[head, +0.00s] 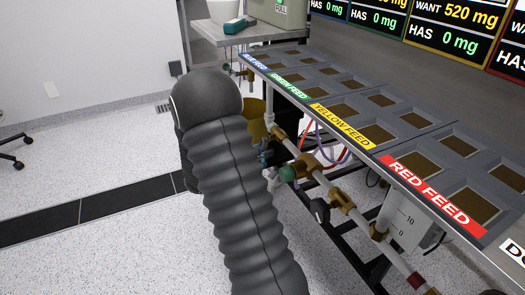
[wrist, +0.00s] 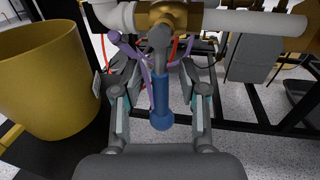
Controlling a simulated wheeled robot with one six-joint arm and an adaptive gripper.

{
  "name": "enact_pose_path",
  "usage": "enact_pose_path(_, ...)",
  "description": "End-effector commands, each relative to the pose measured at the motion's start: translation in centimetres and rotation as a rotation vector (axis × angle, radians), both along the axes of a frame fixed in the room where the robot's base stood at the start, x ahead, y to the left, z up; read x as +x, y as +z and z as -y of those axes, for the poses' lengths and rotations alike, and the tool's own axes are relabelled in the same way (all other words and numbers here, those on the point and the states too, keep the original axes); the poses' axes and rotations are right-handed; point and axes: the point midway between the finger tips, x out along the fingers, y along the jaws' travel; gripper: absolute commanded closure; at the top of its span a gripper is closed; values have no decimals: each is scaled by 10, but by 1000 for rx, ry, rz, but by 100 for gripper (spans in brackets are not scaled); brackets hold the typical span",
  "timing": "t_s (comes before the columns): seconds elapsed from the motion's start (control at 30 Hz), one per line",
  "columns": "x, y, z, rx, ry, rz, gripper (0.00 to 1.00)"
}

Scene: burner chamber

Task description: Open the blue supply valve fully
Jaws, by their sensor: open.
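The blue supply valve shows in the wrist view as a blue lever handle (wrist: 161,95) hanging down from a brass valve body (wrist: 168,15) on a pale pipe. My gripper (wrist: 160,88) is open, with one finger on each side of the blue handle. Gaps show between the handle and both fingers, so it is not gripped. The handle's rounded lower end points toward my palm.
A yellow bucket-like container (wrist: 50,80) stands close at left in the wrist view. Purple and red hoses and dark frame bars lie behind the valve. In the head view, a pipe with brass fittings (head: 340,198) runs below the feed table (head: 420,130). Open floor lies left.

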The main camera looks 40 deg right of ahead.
Motion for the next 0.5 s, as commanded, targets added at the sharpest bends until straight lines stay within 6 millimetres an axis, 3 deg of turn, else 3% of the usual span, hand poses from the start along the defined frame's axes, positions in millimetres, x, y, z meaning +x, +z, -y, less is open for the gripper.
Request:
enact_pose_path(0.33,0,0,3,0,0,0,60)
enact_pose_path(0.5,0,0,3,0,0,0,100)
